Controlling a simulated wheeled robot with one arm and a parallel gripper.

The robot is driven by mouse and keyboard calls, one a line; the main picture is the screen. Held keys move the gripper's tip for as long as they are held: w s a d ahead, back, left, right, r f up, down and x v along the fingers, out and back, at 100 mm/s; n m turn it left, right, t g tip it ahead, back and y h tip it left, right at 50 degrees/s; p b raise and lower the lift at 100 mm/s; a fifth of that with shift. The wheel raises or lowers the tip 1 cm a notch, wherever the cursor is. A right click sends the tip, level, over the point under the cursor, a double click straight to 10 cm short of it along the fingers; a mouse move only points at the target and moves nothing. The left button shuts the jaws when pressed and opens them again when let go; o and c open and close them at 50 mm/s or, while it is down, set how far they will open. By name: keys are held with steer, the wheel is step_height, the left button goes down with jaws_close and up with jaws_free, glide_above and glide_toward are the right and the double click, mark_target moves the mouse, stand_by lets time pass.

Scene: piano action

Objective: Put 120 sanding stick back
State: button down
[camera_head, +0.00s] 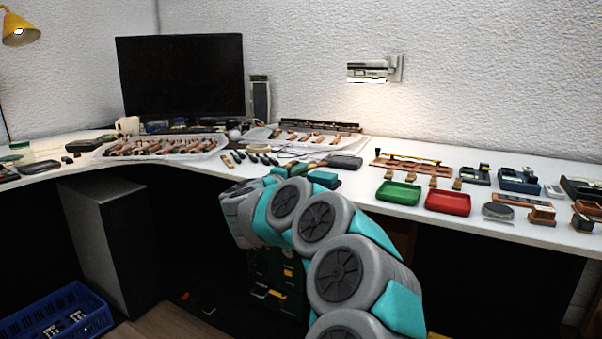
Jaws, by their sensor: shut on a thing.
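My grey and teal arm (318,218) rises from the lower right and bends back towards the table's front edge. Its far end is around the left middle, and my own arm links hide the gripper there, so what it holds does not show. A row of short dark-green and brown sticks (252,159) lies on the white table (210,168), just behind the arm's far end. They may be the sanding sticks, but no grit number is readable. I cannot tell which one is the 120 sanding stick.
A green tray (398,194) and a red tray (447,202) stand on the table right of my arm. A blue crate (56,318) is on the floor.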

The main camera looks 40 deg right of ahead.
steer(key=shift+f, duration=0.3)
steer(key=c, duration=1.2)
jaws_free()
